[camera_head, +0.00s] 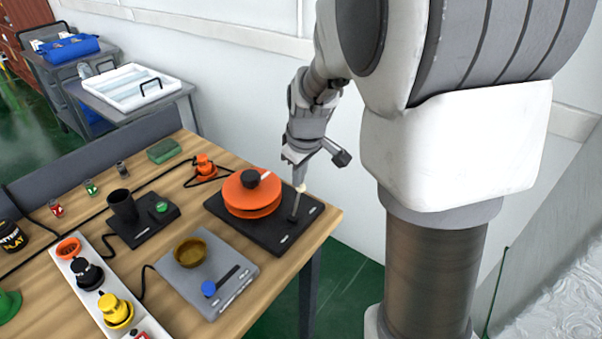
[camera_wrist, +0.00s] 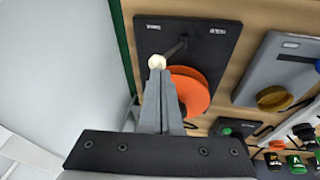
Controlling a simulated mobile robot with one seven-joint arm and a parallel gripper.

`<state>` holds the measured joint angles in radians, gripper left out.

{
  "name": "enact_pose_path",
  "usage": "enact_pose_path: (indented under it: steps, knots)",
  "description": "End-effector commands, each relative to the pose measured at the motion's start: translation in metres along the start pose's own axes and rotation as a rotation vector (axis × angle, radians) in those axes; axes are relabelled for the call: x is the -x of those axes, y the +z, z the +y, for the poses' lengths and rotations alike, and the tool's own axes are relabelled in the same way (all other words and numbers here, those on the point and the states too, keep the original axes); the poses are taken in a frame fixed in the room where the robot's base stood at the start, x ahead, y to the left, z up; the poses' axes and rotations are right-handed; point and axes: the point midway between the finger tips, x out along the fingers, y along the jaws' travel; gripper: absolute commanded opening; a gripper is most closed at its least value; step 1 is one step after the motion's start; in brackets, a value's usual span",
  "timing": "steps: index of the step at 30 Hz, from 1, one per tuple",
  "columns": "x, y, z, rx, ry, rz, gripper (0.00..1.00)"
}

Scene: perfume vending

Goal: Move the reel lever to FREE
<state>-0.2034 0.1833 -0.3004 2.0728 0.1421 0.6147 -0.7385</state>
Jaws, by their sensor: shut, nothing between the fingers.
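The orange reel (camera_head: 252,194) sits on a black base plate (camera_head: 264,238) at the table's right end; the reel also shows in the wrist view (camera_wrist: 190,91). The reel lever (camera_head: 295,206) is a thin dark rod with a cream ball knob (camera_wrist: 157,62). It stands near the plate's edge between two small white labels, too blurred to read. My gripper (camera_head: 300,183) is shut and points down at the knob. In the wrist view its fingertips (camera_wrist: 156,74) are right at the knob and partly cover it; I cannot tell whether they touch.
A grey device with a brass bowl (camera_head: 190,252) stands beside the reel plate. A black cup holder (camera_head: 124,206) and an orange plug-like piece (camera_head: 204,165) stand nearby, with black cables on the wooden table. A white wall (camera_wrist: 50,70) is close on the wrist view's left.

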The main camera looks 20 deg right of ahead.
Motion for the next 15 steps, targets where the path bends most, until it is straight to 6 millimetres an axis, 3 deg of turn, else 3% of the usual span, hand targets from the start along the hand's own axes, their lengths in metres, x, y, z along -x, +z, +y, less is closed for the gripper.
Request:
enact_pose_path:
  steps: [8, 15]
  knots:
    - [0.005, -0.001, -0.006, 0.001, 0.001, 0.001, 0.0]
    - [0.03, -0.015, -0.004, 0.0, 0.001, 0.002, 0.0]
